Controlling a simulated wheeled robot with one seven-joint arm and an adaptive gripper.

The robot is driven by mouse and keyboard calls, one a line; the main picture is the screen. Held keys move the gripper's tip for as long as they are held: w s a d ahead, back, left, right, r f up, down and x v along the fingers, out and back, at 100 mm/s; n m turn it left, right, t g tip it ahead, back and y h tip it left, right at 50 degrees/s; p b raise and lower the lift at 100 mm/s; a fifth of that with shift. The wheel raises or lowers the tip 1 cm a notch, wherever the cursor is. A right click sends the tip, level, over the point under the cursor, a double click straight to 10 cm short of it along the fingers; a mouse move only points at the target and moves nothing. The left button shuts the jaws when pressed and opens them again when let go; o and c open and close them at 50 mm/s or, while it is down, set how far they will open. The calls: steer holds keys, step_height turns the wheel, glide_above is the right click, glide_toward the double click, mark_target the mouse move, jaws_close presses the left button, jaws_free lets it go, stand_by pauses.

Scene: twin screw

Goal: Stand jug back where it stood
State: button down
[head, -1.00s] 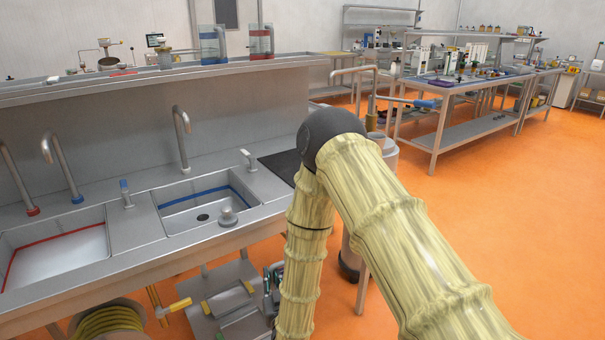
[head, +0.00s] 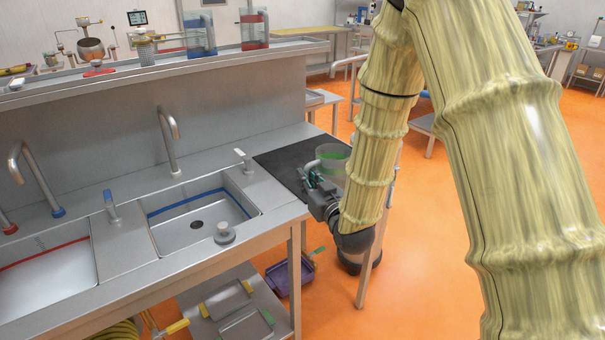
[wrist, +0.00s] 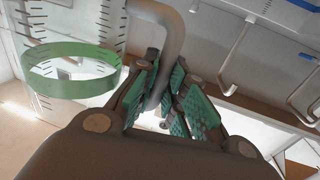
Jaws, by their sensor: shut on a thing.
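A clear jug with a green band and a grey handle (head: 334,158) is at the black mat (head: 275,157) on the right end of the sink counter. I cannot tell whether it touches the mat or hangs just above it. My gripper (head: 318,182) is shut on its handle, from the near side. In the wrist view the grey handle (wrist: 178,45) runs down between the green-padded fingers (wrist: 165,105). The jug's green band (wrist: 70,72) and scale marks show at left there. My forearm hides part of the jug in the head view.
A sink with a blue line (head: 195,215) and its tap lie left of the mat. A blue-marked jug (head: 200,35) and a red-marked jug (head: 254,28) stand on the back shelf. The raised back panel borders the counter.

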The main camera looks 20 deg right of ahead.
steer(key=w+a+f+p, duration=0.1)
steer(key=w+f+p, duration=0.1)
steer(key=w, duration=0.6)
steer(key=w+a+f+p, duration=0.2)
steer(key=w+p, duration=0.2)
steer(key=w, duration=0.4)
steer(key=shift+w, duration=0.15)
steer(key=shift+a+f, duration=0.1)
steer(key=shift+f, duration=0.15)
steer(key=c, duration=1.5)
jaws_free()
